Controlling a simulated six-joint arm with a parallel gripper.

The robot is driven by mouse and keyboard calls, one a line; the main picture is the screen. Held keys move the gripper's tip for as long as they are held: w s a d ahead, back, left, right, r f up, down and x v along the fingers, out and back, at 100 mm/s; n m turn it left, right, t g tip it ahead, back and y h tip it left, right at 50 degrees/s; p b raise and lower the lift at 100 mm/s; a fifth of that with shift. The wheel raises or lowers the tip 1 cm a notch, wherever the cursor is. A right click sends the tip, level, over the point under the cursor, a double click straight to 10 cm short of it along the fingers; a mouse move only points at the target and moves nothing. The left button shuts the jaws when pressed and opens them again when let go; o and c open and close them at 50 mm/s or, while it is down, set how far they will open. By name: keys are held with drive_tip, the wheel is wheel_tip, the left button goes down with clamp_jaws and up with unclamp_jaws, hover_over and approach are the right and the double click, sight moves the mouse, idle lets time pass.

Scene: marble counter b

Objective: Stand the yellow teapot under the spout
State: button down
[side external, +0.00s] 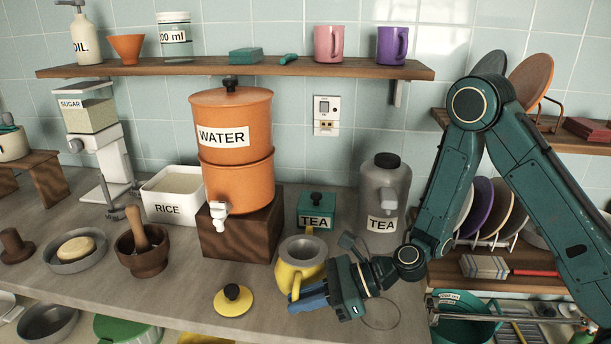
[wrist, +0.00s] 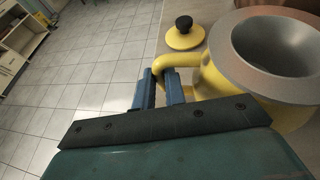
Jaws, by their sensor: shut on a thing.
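The yellow teapot (side external: 300,260) stands upright and lidless on the counter, right of the wooden block under the water dispenser. In the wrist view the teapot (wrist: 215,78) shows its open top and its handle. My gripper (side external: 296,298) is shut on the teapot's handle; its blue fingers (wrist: 160,90) sit on either side of it. The yellow lid (side external: 233,300) with a black knob lies on the counter to the left. The orange water dispenser (side external: 238,185) stands on the block, and its white spout (side external: 219,212) is at its lower front left. The teapot is apart from the spout.
The wooden block (side external: 243,240) bears the dispenser. Behind the teapot are a green tea box (side external: 316,208) and a grey tea urn (side external: 385,195). A mortar (side external: 140,255) and a rice bin (side external: 172,190) stand left. The counter before the block is mostly clear.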

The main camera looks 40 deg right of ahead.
drive_tip(key=shift+f, duration=0.15)
drive_tip(key=c, duration=1.5)
unclamp_jaws()
drive_tip(key=shift+o, duration=0.2)
drive_tip(key=shift+d, duration=0.1)
drive_tip(key=shift+v, duration=3.65)
